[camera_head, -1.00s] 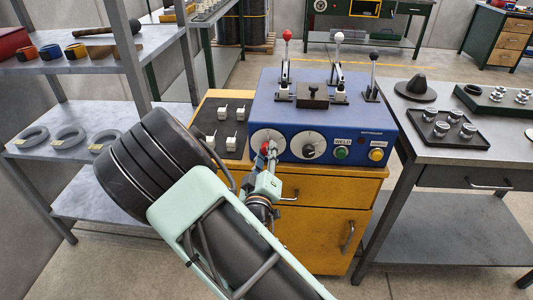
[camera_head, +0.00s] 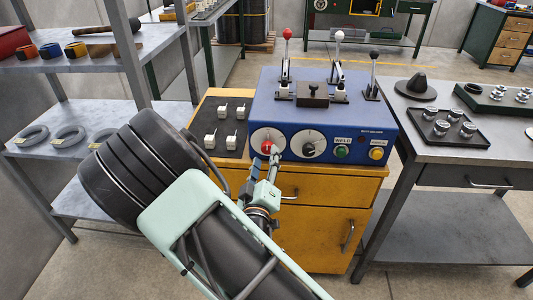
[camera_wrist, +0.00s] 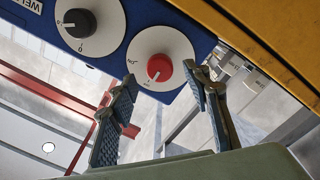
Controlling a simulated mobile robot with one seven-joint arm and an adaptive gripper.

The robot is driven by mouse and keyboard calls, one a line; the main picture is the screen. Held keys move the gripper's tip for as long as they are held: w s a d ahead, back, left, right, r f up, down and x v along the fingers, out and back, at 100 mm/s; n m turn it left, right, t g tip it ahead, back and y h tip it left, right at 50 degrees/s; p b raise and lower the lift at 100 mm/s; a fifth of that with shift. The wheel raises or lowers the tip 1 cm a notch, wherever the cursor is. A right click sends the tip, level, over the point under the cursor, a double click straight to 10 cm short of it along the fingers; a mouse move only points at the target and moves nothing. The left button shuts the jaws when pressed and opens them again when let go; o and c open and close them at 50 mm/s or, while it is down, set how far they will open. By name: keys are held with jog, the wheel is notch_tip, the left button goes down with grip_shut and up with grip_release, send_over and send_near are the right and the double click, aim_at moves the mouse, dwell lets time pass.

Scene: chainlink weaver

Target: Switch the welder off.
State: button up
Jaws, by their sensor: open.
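The welder (camera_head: 325,118) is a blue box on a yellow cabinet. Its red knob (camera_head: 267,147) sits on a white dial at the front left. In the wrist view, the red knob (camera_wrist: 160,68) carries a white pointer mark; the dial lettering is too small to read surely. My gripper (camera_head: 270,158) is just in front of and slightly below this knob. In the wrist view my gripper (camera_wrist: 162,84) is open and empty, with a fingertip to either side of the knob's line and the knob beyond them, apparently not touching.
A second dial with a black knob (camera_head: 310,149) is to the right, then a green button (camera_head: 341,152) and a yellow one (camera_head: 377,153). Levers stand on top of the welder. A shelf (camera_head: 60,140) is at left, a grey table (camera_head: 450,152) at right.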

jog(key=s, duration=0.8)
jog(key=shift+s+a+f, duration=0.15)
jog(key=shift+s+a, duration=0.1)
jog(key=shift+s, duration=0.05)
jog(key=shift+w, duration=0.1)
